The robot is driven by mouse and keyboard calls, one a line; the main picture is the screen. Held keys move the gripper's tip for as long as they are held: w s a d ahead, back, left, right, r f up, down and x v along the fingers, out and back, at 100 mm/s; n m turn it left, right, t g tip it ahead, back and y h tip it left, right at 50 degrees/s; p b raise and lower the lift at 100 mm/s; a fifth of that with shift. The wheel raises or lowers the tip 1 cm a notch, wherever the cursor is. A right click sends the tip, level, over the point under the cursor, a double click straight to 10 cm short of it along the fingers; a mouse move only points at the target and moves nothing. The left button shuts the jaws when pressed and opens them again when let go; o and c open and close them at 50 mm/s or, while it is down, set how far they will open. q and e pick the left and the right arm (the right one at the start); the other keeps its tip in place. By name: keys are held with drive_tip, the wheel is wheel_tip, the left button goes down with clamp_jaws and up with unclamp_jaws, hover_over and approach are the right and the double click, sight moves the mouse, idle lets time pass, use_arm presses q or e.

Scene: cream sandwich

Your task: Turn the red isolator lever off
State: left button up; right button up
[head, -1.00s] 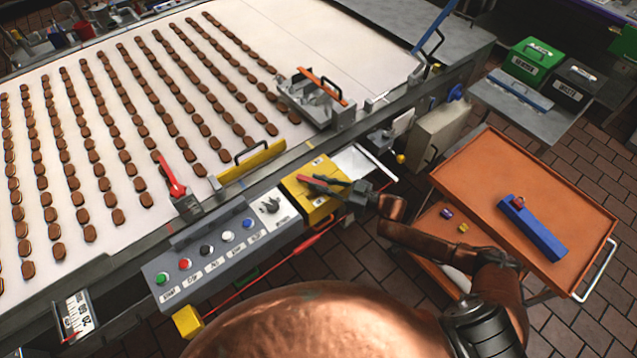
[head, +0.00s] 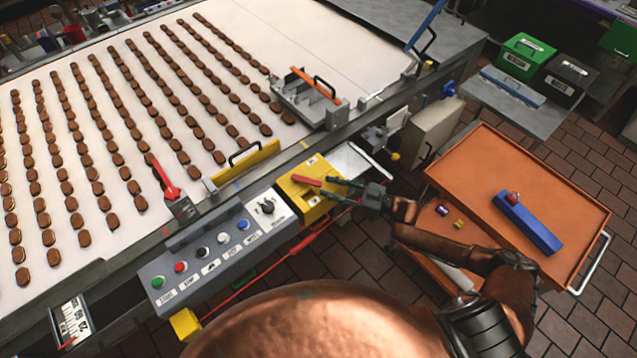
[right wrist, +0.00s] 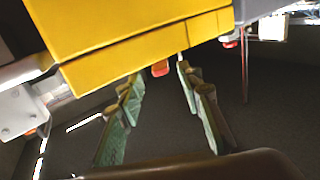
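The red isolator lever (head: 306,181) lies across the top of the yellow box (head: 311,206) at the conveyor's near edge. My right gripper (head: 331,188) is to the right of the lever, its two fingers apart and pointing at the lever's end. In the right wrist view the open fingers (right wrist: 160,68) stand either side of the lever's red tip (right wrist: 160,69), with a gap on each side. The yellow box (right wrist: 130,45) fills the top of that view and hides the rest of the lever. My left gripper is not in view.
Another red lever (head: 165,180) stands on the conveyor rail. A grey button panel (head: 215,262) is left of the yellow box. An orange cart (head: 470,170) holding a blue bar (head: 528,222) is at right. Rows of brown biscuits cover the belt (head: 290,40).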

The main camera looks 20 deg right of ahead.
drive_tip(key=v, duration=0.6)
drive_tip(key=shift+c, duration=0.6)
